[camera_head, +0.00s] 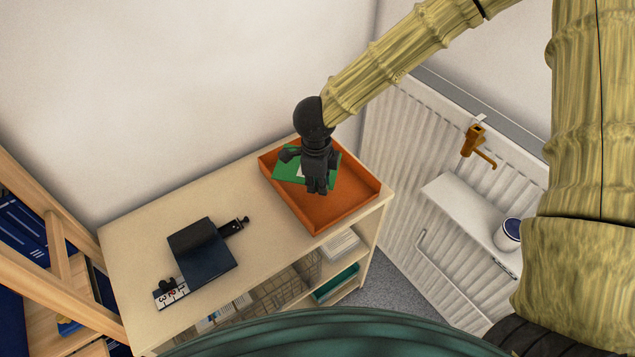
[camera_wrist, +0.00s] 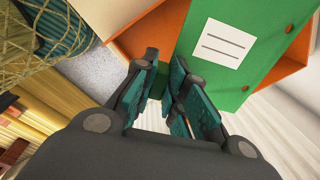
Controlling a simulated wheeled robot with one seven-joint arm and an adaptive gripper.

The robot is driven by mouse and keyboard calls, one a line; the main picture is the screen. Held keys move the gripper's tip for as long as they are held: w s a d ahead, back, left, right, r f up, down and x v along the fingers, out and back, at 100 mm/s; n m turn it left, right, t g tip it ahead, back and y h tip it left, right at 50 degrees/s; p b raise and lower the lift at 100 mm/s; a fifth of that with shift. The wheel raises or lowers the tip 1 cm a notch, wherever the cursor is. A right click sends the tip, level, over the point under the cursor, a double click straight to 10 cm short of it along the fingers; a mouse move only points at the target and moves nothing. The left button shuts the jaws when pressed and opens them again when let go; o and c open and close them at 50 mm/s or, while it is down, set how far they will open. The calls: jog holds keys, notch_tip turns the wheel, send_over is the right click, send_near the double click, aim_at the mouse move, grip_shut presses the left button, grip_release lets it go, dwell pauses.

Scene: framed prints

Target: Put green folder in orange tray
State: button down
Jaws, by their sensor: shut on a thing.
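The green folder (camera_head: 290,170), with a white label, is over the back left part of the orange tray (camera_head: 318,225). It is partly hidden by my gripper (camera_head: 317,183). I cannot tell whether the folder touches the tray floor. In the wrist view, the green folder (camera_wrist: 252,40) lies beyond the fingers of my gripper (camera_wrist: 163,95), with a green part between them. My gripper is shut on the folder. The orange tray (camera_wrist: 280,78) shows in the wrist view around the folder's edges.
The tray stands on the right end of a pale wooden shelf unit (camera_head: 145,225). A dark blue binder-like object (camera_head: 205,250) lies on the left of the top, with bare surface between. A white radiator (camera_head: 405,130) is to the right.

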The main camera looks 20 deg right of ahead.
aim_at(326, 210)
jog(key=m, duration=0.1)
jog(key=d+m, duration=0.2)
jog(key=shift+w+d+m+g, duration=0.25)
jog(key=shift+m+g, duration=0.05)
jog(key=shift+g, duration=0.1)
jog(key=shift+f+p, duration=1)
jog(key=shift+f, duration=3.9)
jog(key=shift+f, duration=0.15)
jog(key=c, duration=1.5)
grip_release()
jog(key=shift+o, duration=0.2)
notch_tip(326, 210, up, 12)
jog(key=shift+r+b, duration=0.15)
jog(key=shift+b, duration=0.85)
